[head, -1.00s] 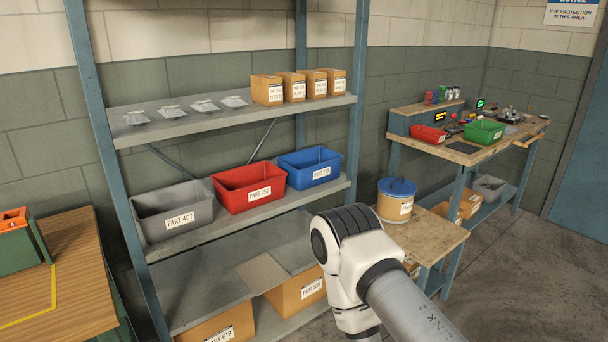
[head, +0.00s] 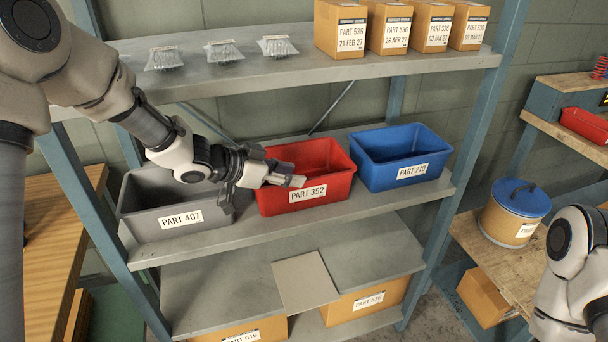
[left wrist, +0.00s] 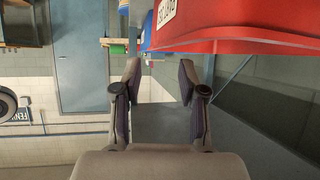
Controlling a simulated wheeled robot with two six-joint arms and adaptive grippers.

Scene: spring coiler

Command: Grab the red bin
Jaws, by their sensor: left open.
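The red bin (head: 318,170), labelled PART 352, sits on the middle shelf (head: 270,229) between a grey bin and a blue bin. My left gripper (head: 292,178) is in front of the red bin's left side, covering part of its left edge. In the left wrist view the red bin (left wrist: 240,38) fills the upper right. The left gripper's two fingers (left wrist: 160,85) are spread there, with nothing between them. I cannot tell whether a finger touches the bin. My right arm shows at the lower right of the head view, but its gripper is out of view.
The grey bin (head: 150,190) is left of the red bin, partly behind my left arm. The blue bin (head: 397,157) is right of it. The upper shelf (head: 230,85) holds small boxes and clear packs. A blue-lidded tub (head: 515,215) stands on a bench at right.

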